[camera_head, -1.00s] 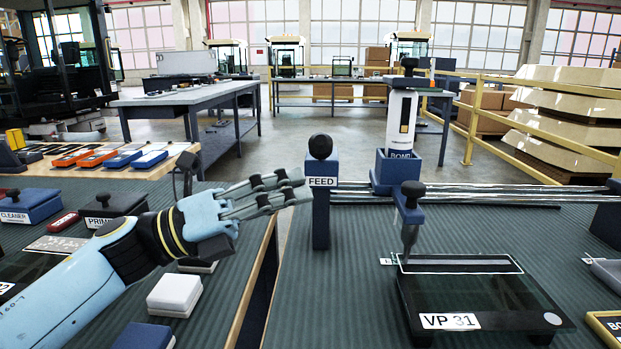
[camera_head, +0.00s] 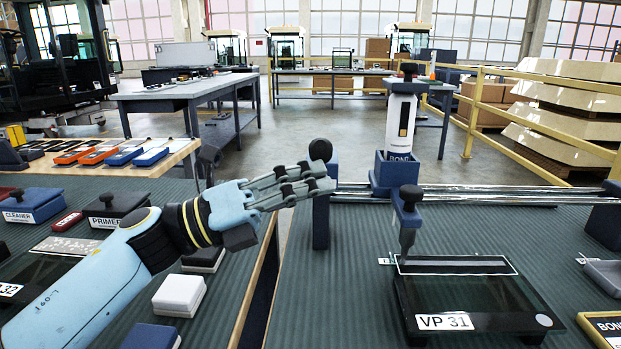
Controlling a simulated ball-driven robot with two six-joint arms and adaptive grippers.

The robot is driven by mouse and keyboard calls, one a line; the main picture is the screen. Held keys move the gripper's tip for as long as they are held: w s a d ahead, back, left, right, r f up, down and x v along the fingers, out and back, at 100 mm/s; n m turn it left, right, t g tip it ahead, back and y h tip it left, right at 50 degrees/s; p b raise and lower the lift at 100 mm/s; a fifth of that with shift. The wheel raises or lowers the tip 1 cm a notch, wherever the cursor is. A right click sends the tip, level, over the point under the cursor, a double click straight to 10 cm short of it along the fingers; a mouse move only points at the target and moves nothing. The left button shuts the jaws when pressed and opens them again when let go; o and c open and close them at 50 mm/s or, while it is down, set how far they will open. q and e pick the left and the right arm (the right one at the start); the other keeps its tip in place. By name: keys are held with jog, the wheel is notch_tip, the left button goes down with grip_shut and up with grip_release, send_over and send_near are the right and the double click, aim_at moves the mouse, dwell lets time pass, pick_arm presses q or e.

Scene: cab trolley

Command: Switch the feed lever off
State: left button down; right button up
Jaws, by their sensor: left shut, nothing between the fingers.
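The feed lever is a blue post (camera_head: 321,225) with a round black knob (camera_head: 320,150) on top, standing at the left back edge of the right-hand worktop. My left gripper (camera_head: 328,176) reaches in from the left, shut and empty. Its fingertips overlap the lever's head just below the knob and hide the FEED label. I cannot tell whether they touch the lever. My right gripper is not in view.
A white BOND cartridge (camera_head: 400,122) stands in a blue holder right of the lever, with a black-knobbed dispenser (camera_head: 408,205) in front. A dark glass panel labelled VP 31 (camera_head: 475,290) lies nearer. Metal rails (camera_head: 480,192) run along the back. A gap separates the two worktops.

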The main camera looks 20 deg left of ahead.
aim_at(312, 144)
pick_arm(q)
jog(key=w+r+n+y+p, duration=0.1)
jog(key=r+n+p, duration=0.1)
jog(key=p, duration=0.4)
jog(key=w+r+n+y+p, duration=0.1)
jog(key=r+n+p, duration=0.2)
jog(key=p, duration=0.3)
jog(key=w+a+r+n+y+p, duration=0.1)
jog(key=r+n+p, duration=0.1)
jog(key=p, duration=0.4)
jog(key=shift+w+r+n, duration=0.2)
jog(key=shift+r+n, duration=0.2)
jog(key=shift+w+r, duration=0.1)
jog(key=shift+w, duration=0.1)
jog(key=shift+w+a+r+p, duration=0.2)
jog(key=shift+w+r+p, duration=0.05)
jog(key=shift+w+p, duration=0.35)
